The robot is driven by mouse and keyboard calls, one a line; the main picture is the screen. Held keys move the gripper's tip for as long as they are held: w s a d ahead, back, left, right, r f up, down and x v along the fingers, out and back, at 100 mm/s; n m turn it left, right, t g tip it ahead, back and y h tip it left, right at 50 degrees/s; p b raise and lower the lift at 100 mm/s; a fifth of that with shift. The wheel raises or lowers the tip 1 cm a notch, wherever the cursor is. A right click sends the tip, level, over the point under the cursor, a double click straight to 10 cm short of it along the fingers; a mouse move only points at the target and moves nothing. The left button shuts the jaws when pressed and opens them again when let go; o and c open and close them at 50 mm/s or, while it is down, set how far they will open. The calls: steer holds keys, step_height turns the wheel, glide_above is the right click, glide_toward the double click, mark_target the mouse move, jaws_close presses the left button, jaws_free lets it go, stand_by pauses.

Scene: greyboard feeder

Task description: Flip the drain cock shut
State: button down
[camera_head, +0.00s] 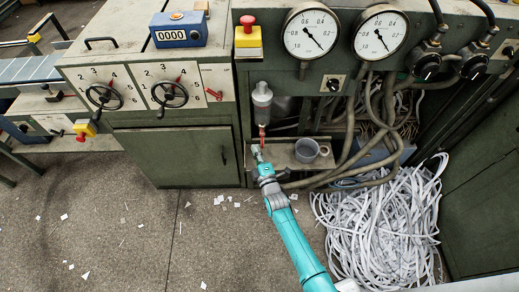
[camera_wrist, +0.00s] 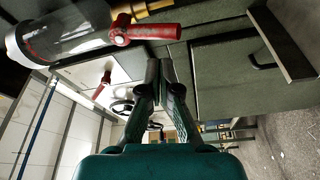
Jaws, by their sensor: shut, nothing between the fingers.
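The drain cock sits under a clear filter bowl (camera_head: 262,97) on the machine front. Its red lever (camera_head: 262,138) points down, roughly in line with the outlet. In the wrist view the bowl (camera_wrist: 65,35) lies at upper left, with the brass cock body (camera_wrist: 155,9) and red lever (camera_wrist: 146,32) at the top. My gripper (camera_head: 256,152) is just below the lever in the head view. In the wrist view its fingertips (camera_wrist: 159,66) are together and empty, close to the lever with a small gap showing. Whether they touch it is hard to tell.
A grey cup (camera_head: 307,150) stands on a shelf (camera_head: 283,156) to the right of my gripper. Hoses (camera_head: 372,130) hang beyond it. A heap of paper strips (camera_head: 380,225) covers the floor at right. Handwheels (camera_head: 170,92) and a green cabinet (camera_head: 178,157) are at left.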

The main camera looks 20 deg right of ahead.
steer(key=shift+w+d+f, duration=0.15)
steer(key=shift+d+f, duration=0.05)
steer(key=shift+d, duration=0.55)
steer(key=shift+d+n, duration=0.25)
steer(key=shift+n, duration=0.45)
steer(key=shift+s+d+r+n+g+h, duration=0.25)
steer(key=shift+d+r+n+g+h, duration=0.4)
steer(key=shift+n, duration=1.7)
steer(key=shift+s+d+r+n+g+h, duration=0.35)
steer(key=shift+d+n+g, duration=0.5)
steer(key=shift+n, duration=1.45)
steer(key=shift+s+d+r+n+g+h, duration=0.15)
steer(key=shift+d+r+n+g+h, duration=0.45)
steer(key=shift+n, duration=1.75)
steer(key=shift+d+f, duration=0.1)
steer(key=shift+f, duration=0.05)
steer(key=shift+s+f, duration=0.1)
steer(key=shift+f, duration=0.05)
